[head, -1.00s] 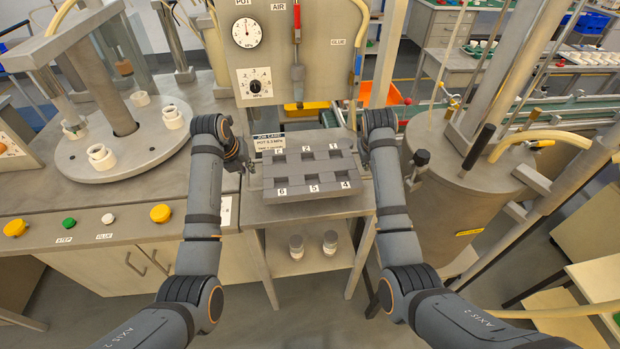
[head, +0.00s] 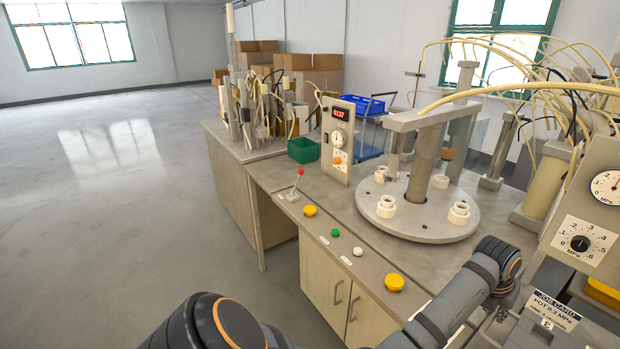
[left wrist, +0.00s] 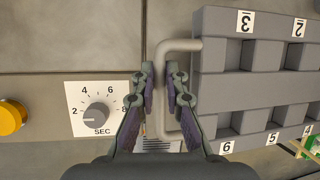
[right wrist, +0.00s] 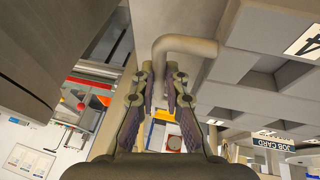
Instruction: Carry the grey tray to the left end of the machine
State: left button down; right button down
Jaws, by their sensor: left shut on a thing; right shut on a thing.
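The grey tray (left wrist: 262,88) has numbered pockets; labels 2, 3, 4, 5 and 6 show in the left wrist view, and the pockets in sight look empty. My left gripper (left wrist: 162,80) is shut on the bent grey handle (left wrist: 190,90) at one end of it. My right gripper (right wrist: 163,85) is shut on the other handle (right wrist: 180,45), beside the tray (right wrist: 245,50). In the head view only a corner of the tray (head: 530,335) shows at the bottom right, near the job card (head: 553,310). The machine (head: 420,215) has a round turntable with white fittings.
Along the machine's front edge are yellow, green and white buttons and a red-knobbed lever (head: 296,188). A display box (head: 337,140) and a green bin (head: 303,150) stand towards its left end, before a rack of cables (head: 265,110). The floor (head: 130,200) at left is clear.

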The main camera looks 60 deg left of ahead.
aim_at(280, 172)
jog(key=j+u, duration=0.1)
jog(key=u, duration=0.3)
jog(key=j+u, duration=0.1)
jog(key=u, duration=0.35)
jog(key=j+u, duration=0.1)
jog(key=u, duration=0.3)
jog(key=i+u, duration=0.1)
jog(key=u, duration=0.35)
jog(key=i+j+u, duration=0.15)
jog(key=u, duration=0.3)
jog(key=i+j+u, duration=0.2)
jog(key=u, duration=0.25)
jog(key=i+j+u, duration=0.1)
jog(key=u, duration=0.35)
jog(key=i+z, duration=0.15)
jog(key=i, duration=0.3)
jog(key=i+j+z, duration=0.15)
jog(key=i, duration=0.3)
jog(key=i+j+z, duration=0.1)
jog(key=i, duration=0.35)
jog(key=i+z, duration=0.15)
jog(key=z, duration=0.25)
jog(key=i+j+z, duration=0.1)
jog(key=z, duration=0.3)
jog(key=i+j+z, duration=0.1)
jog(key=z, duration=0.3)
jog(key=i+l, duration=0.25)
jog(key=i, duration=0.1)
